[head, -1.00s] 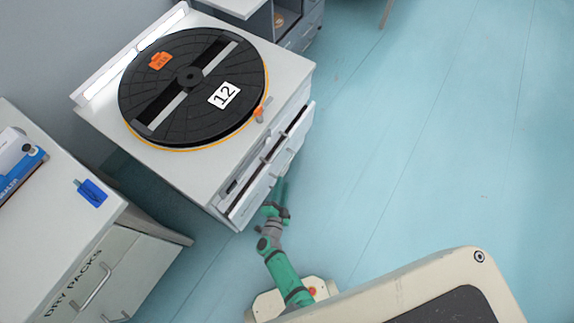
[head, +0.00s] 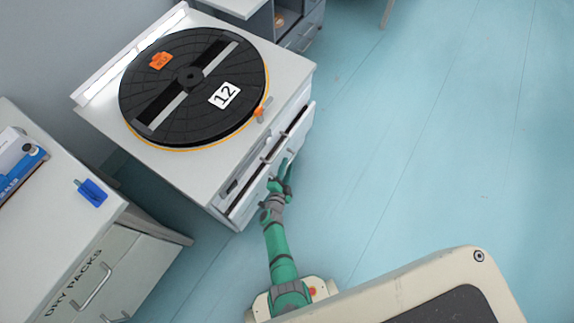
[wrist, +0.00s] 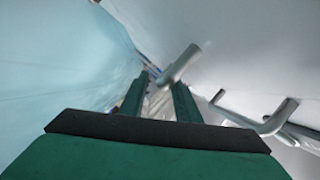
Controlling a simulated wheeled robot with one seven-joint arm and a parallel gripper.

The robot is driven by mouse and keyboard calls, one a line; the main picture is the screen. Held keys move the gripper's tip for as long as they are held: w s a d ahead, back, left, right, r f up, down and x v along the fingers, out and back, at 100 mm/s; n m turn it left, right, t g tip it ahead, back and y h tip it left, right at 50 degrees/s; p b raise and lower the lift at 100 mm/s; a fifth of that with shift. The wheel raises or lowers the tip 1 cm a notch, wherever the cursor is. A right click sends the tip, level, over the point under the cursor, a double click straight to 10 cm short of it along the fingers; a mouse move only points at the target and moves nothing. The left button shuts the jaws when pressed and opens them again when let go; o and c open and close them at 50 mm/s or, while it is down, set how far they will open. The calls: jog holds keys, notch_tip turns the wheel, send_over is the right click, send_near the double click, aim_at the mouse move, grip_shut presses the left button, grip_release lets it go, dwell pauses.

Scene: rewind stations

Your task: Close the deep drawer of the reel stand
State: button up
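The reel stand (head: 180,172) is a white cabinet with a large black reel (head: 190,88) marked 12 on top. A drawer (head: 246,205) on its right-hand side stands partly out, with a dark gap behind its front. Bar handles show on the drawer fronts; I cannot tell clearly which front is the deep one. My gripper (head: 283,178) is close beside the drawer front, low by the handles. In the wrist view, its two green fingers (wrist: 157,98) are apart. A grey handle bar (wrist: 180,64) shows just beyond the fingertips; I cannot tell whether they touch it. Another handle (wrist: 262,122) is at right.
A cabinet labelled DRY PACKS (head: 85,270) stands at lower left, with a blue item (head: 92,192) on top. Another grey cabinet (head: 300,30) is behind the stand. The blue floor (head: 440,150) to the right is clear.

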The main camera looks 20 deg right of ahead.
jog(key=shift+w+d+f, duration=0.15)
jog(key=shift+w+d, duration=0.2)
jog(key=shift+w, duration=0.2)
